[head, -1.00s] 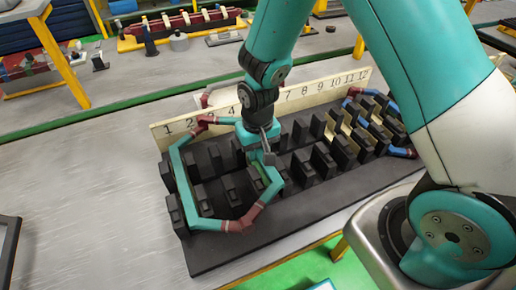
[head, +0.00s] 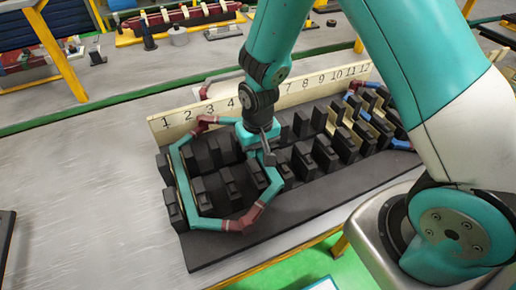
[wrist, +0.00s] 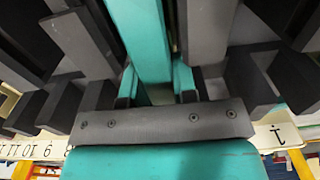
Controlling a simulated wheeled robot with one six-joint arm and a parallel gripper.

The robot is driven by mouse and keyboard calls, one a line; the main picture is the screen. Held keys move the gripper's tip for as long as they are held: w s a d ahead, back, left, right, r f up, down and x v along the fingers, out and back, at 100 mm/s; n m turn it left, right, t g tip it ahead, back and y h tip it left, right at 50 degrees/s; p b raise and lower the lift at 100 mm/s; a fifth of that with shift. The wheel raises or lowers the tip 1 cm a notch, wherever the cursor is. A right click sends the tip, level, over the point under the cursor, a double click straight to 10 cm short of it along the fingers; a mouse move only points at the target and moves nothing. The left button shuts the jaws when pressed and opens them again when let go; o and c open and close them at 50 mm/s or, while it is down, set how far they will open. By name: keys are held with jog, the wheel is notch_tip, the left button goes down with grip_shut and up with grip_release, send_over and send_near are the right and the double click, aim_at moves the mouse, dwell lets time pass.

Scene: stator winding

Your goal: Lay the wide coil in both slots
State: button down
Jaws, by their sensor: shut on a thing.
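The wide coil (head: 182,178) is a teal loop with maroon end bends. It lies over the left part of the black slotted stator block (head: 290,215). Its left side runs among the teeth near number 1. My gripper (head: 267,157) is shut on its right side, near the middle of the block. In the wrist view the teal coil side (wrist: 148,45) runs between my gripper's fingers (wrist: 156,92), with dark teeth on both sides. My gripper and the teeth hide part of this side, so its depth in the slot cannot be told.
A pale board (head: 176,125) numbered 1 to 12 stands along the block's back edge. Blue coil parts (head: 402,145) lie in the right-end slots. The grey table (head: 85,200) is clear to the left. A rack with a red part (head: 190,14) stands behind.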

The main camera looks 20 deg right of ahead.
jog(key=shift+f, duration=0.3)
dwell(0.5)
jog(key=c, duration=0.8)
grip_release()
jog(key=shift+r, duration=0.2)
jog(key=shift+r+p, duration=0.6)
jog(key=shift+r, duration=0.1)
notch_tip(320, 180, up, 7)
jog(key=p, duration=0.6)
jog(key=shift+r, duration=0.2)
